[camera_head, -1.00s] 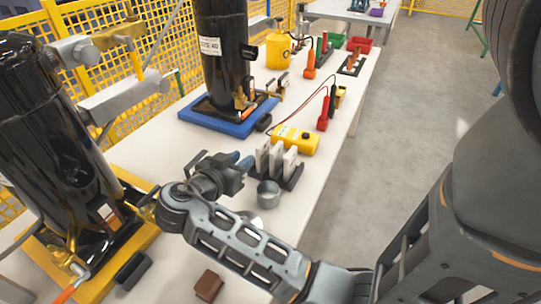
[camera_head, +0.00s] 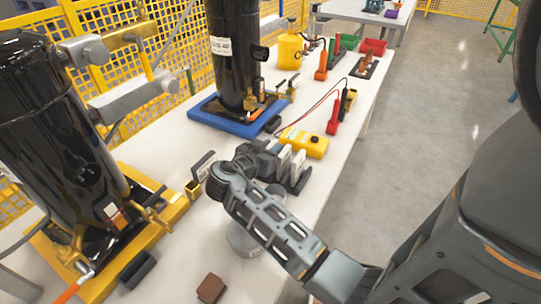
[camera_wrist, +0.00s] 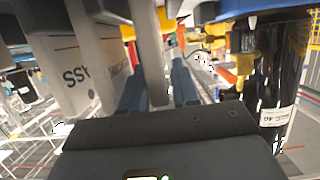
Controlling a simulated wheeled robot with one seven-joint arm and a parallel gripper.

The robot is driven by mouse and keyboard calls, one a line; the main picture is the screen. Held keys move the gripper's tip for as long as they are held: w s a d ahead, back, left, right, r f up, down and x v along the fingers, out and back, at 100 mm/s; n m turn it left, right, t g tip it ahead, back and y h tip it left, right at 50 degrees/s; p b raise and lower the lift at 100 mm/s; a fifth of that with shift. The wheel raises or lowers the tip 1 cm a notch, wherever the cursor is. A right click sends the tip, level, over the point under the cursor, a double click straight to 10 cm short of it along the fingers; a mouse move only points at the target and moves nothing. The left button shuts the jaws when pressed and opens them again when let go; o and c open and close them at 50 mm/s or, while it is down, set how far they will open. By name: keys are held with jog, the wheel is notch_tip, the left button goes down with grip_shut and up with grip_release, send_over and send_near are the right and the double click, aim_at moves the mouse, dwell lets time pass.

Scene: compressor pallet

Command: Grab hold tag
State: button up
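The grey-white tags (camera_head: 297,163) stand upright in a dark rack (camera_head: 303,181) on the white bench, just right of my gripper (camera_head: 270,155) in the head view. In the wrist view, my gripper's blue-grey fingers (camera_wrist: 157,85) are apart. A plain grey tag (camera_wrist: 150,50) reaches down between them, seemingly without contact on both sides. A wider tag (camera_wrist: 75,70) with partly readable lettering is left of the fingers. I cannot tell which tag is the hold tag. My arm partly hides the rack.
A yellow meter (camera_head: 303,142) with leads lies just behind the rack. A black compressor on a blue base (camera_head: 228,118) stands behind, another on a yellow base (camera_head: 150,225) at left. A brown block (camera_head: 211,289) lies in front. A small sign (camera_head: 204,165) stands left of my gripper.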

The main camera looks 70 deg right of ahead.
jog(key=shift+x, duration=0.95)
grip_shut()
jog(key=shift+r, duration=0.1)
